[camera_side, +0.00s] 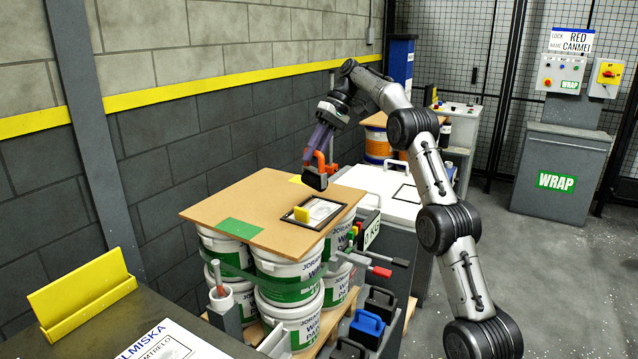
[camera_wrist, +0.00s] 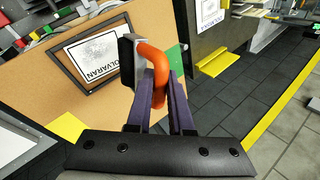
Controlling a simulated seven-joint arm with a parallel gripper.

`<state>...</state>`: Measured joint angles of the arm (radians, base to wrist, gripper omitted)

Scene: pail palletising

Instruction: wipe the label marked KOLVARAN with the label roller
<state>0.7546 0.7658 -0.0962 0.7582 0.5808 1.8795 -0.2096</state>
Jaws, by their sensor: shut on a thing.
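My gripper (camera_wrist: 158,88), with purple fingers, is shut on the orange handle of the label roller (camera_wrist: 153,58). The roller's dark head (camera_side: 315,179) hangs below the fingers, over the brown board (camera_side: 262,192), and appears apart from it. The label marked KOLVARAN (camera_wrist: 98,55) is a white sheet in a black frame on the board. In the side view the framed label (camera_side: 322,210) lies at the board's near right part, nearer the camera than the roller. In the wrist view the roller head covers the frame's right edge.
A green patch (camera_side: 241,228) and a yellow patch (camera_side: 295,179) mark the board. The board tops stacked white pails (camera_side: 290,272). A block wall (camera_side: 220,120) stands behind; a white-topped unit (camera_side: 385,185) stands right.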

